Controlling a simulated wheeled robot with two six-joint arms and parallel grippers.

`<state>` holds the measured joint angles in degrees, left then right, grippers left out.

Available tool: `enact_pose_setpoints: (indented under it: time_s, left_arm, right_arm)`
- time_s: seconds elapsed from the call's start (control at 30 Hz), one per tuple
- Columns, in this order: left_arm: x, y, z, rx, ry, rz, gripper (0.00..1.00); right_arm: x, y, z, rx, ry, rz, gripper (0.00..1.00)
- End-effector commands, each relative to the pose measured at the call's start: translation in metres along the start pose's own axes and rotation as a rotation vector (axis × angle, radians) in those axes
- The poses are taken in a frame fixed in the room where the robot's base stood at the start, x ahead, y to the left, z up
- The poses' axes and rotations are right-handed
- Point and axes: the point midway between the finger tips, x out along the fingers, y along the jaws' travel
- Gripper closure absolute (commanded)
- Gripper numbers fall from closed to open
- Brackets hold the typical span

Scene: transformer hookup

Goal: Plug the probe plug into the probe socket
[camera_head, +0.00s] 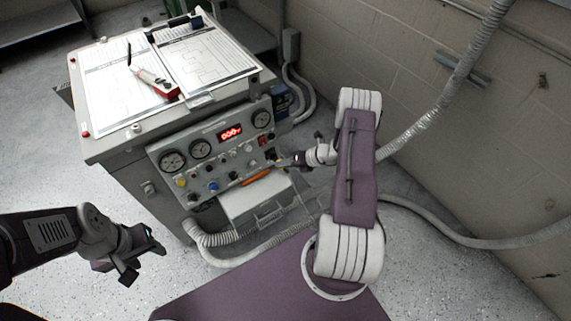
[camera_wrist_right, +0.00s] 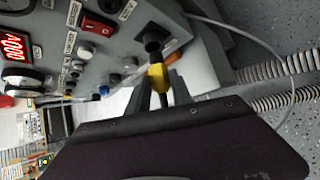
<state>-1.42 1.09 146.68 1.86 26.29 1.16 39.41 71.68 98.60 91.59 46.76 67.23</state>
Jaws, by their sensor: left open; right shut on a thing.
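The yellow probe plug (camera_wrist_right: 157,77) is between the fingers of my right gripper (camera_wrist_right: 160,92) in the right wrist view. A black round part (camera_wrist_right: 152,42) is directly beyond it against the grey panel; it looks like the probe socket. I cannot tell whether the plug's tip is inside it or only in front of it. My left gripper (camera_head: 130,265) is open and empty, low on the left, away from the cabinet.
The panel (camera_head: 205,165) carries gauges, a red display (camera_head: 230,132), knobs and a red switch (camera_wrist_right: 98,24). An orange handle (camera_head: 256,175) is just below the panel edge. Clipboards (camera_head: 205,57) lie on the cabinet top. Ribbed conduits (camera_head: 440,90) run along the right wall.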

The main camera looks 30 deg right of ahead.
Motion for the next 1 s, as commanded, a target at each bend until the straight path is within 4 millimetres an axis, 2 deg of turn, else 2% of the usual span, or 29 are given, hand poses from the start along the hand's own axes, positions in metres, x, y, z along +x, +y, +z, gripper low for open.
enact_pose_setpoints:
  time_s: [1.0]
  left_arm:
    - [0.008,0.000,0.001,0.000,0.000,0.000,0.51]
  right_arm:
    - [0.014,0.000,0.013,-0.002,0.000,0.000,1.00]
